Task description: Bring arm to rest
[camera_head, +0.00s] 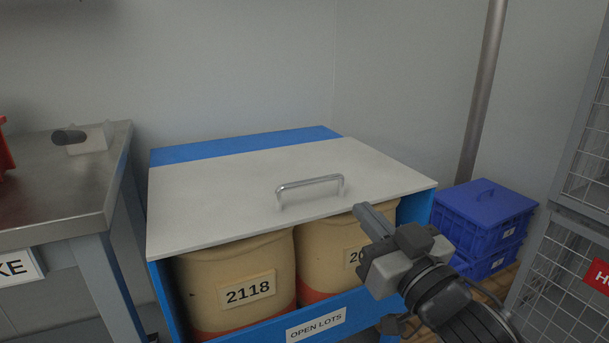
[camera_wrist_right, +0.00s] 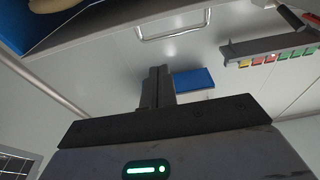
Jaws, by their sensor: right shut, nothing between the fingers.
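My right gripper (camera_head: 368,218) is shut and empty. It points up and left, in front of the drum at the right in the blue cabinet. In the right wrist view its two fingers (camera_wrist_right: 157,74) lie together with nothing between them. The cabinet's pale lid (camera_head: 230,185) has a metal handle (camera_head: 310,186), which also shows in the right wrist view (camera_wrist_right: 173,32). The gripper appears apart from the handle. My left gripper is not in view.
Beige drums, one marked 2118 (camera_head: 248,290), stand in the cabinet with the OPEN LOTS label (camera_head: 315,325). A steel table (camera_head: 60,195) is at left. Blue crates (camera_head: 485,215), a pole (camera_head: 482,90) and a mesh cage (camera_head: 560,260) are at right.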

